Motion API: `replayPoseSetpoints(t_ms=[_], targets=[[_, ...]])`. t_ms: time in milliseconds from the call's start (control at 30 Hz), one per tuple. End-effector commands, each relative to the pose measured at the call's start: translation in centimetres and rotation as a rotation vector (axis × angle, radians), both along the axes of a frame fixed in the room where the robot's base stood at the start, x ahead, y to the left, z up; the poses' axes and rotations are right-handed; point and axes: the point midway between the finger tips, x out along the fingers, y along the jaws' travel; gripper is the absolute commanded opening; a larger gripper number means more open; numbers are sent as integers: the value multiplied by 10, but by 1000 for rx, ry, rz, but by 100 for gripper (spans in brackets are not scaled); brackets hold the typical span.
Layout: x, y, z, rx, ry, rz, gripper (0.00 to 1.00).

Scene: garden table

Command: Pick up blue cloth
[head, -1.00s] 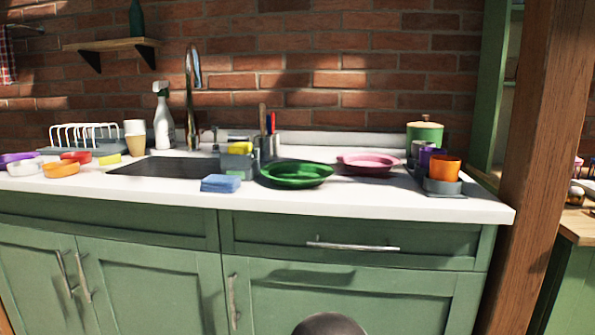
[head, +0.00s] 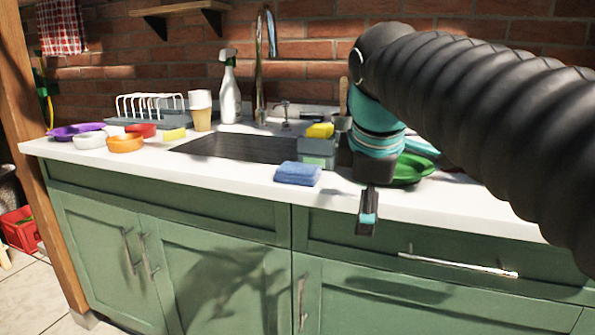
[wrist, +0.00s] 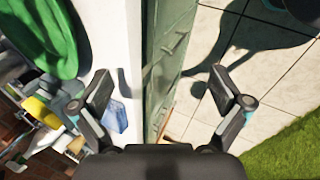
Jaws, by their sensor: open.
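The blue cloth (head: 298,173) lies folded on the white counter, in front of the sink's right end. It also shows in the wrist view (wrist: 116,116), close to the left finger. My gripper (head: 367,208) is at the counter's front edge, right of the cloth and apart from it. In the wrist view my gripper (wrist: 168,92) has its two fingers wide apart with nothing held between them. The counter edge and the green cabinet front show between the fingers.
A grey caddy (head: 317,152) with a yellow sponge (head: 320,130) stands just behind the cloth. A green plate (head: 412,168) is behind my gripper. The sink (head: 235,149) is left of the caddy. Orange bowl (head: 126,143) and other dishes sit farther left. Counter left of the cloth is clear.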

Motion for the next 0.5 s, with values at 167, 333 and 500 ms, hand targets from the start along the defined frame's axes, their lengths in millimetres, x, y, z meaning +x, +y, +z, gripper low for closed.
replayPoseSetpoints(t_ms=[167, 333, 500], targets=[[40, 36, 56, -194, 42, 391, 100], [66, 71, 96, -368, 88, 754, 100], [80, 102, 120, -506, 131, 1055, 100]])
